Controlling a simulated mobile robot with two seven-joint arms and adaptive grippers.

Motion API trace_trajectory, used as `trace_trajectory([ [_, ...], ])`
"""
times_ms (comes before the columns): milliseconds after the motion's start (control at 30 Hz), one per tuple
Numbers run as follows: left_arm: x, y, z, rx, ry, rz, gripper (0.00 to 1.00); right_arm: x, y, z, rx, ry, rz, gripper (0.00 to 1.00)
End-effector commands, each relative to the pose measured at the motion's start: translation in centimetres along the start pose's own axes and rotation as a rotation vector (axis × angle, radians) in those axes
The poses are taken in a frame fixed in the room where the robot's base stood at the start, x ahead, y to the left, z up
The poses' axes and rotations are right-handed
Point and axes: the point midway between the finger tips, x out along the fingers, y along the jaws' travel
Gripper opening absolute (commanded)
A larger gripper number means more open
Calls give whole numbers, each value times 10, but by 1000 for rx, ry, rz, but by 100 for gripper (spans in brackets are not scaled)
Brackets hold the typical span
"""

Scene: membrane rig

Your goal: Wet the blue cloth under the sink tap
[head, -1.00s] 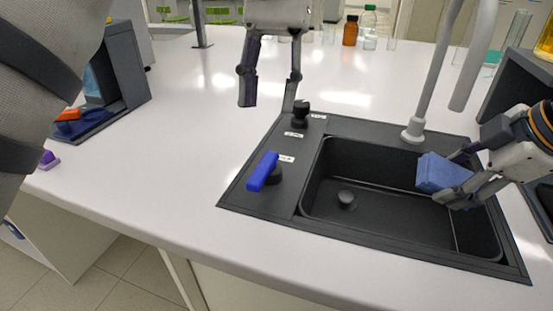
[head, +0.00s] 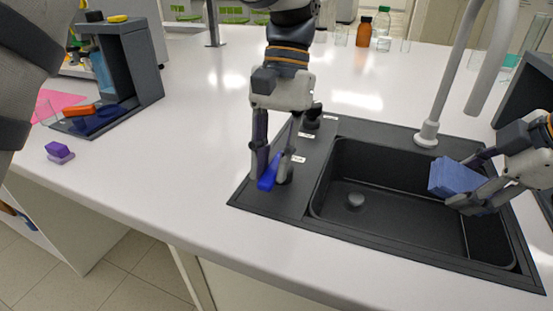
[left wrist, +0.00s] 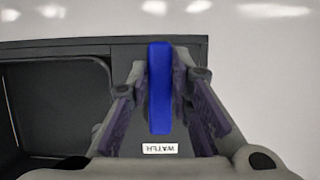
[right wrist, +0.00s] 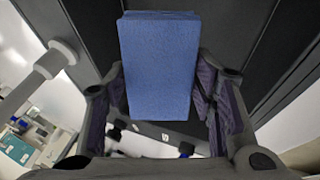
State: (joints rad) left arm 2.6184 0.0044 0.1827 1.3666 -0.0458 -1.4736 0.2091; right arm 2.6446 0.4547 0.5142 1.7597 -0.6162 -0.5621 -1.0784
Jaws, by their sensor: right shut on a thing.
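The blue cloth (head: 455,178), a thick folded block, is held by my right gripper (head: 468,182) over the right side of the black sink (head: 340,205). The right wrist view shows the cloth (right wrist: 160,65) between the fingers. The grey sink tap (head: 428,133) rises behind the basin, its spout to the upper right; no water shows. My left gripper (head: 272,180) points down around the blue tap lever (head: 268,172), left of the basin. In the left wrist view the lever (left wrist: 160,90) lies between the spread fingers, beside a label reading WATER (left wrist: 160,148).
A black knob (head: 312,118) stands behind the lever on the sink rim. A dark dispenser stand (head: 150,65), a purple block (head: 58,150) and a pink mat (head: 62,100) are at the left. Bottles (head: 364,32) stand at the back. The white counter between is clear.

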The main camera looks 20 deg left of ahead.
Motion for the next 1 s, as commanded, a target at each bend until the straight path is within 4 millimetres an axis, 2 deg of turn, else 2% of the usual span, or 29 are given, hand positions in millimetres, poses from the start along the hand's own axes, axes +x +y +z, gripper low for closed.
trace_trajectory([
  [200, 0, 0, 0, 12, 0, -6, 0, 0, 0, 0, 0, 0, 0, 29],
  [433, 0, -11, -2, 235, 0, -99, 0, 0, 0, 0, 0, 0, 0, 29],
  [667, 0, -12, -2, 247, 0, -103, 0, 0, 0, 0, 0, 0, 0, 29],
  [700, 0, -12, -2, 247, -1, -103, 22, 0, 0, 0, 0, 0, 0, 29],
  [800, -1, -11, -2, 246, -1, -102, 40, 0, 0, 0, 0, 0, 0, 29],
  [1000, -1, -11, -2, 246, 0, -102, 40, 0, 0, 0, 0, 0, 0, 29],
])
